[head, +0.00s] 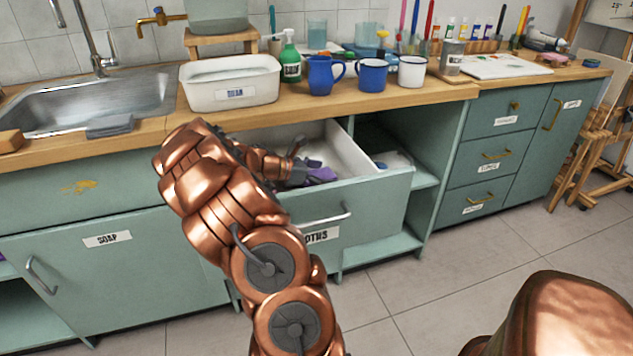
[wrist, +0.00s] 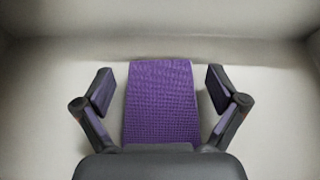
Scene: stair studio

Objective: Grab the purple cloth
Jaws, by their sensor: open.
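The purple cloth (wrist: 160,100) lies flat on the pale floor of the open drawer, in the middle of the wrist view. My gripper (wrist: 160,88) is open, with one finger on each side of the cloth and a gap between each finger and the cloth's edge. The cloth's near end is hidden by the gripper's body. In the head view the cloth (head: 322,174) shows only in part, beside my gripper (head: 300,160), which reaches into the drawer (head: 375,200). Whether the gripper touches the cloth or drawer floor cannot be told.
The drawer's front panel and side walls surround my gripper. A wooden countertop (head: 425,95) runs above and behind it, bearing a white tub (head: 230,92), blue mugs (head: 321,76) and a green soap bottle (head: 290,62). A white and blue item (head: 392,161) lies right of the drawer's inside.

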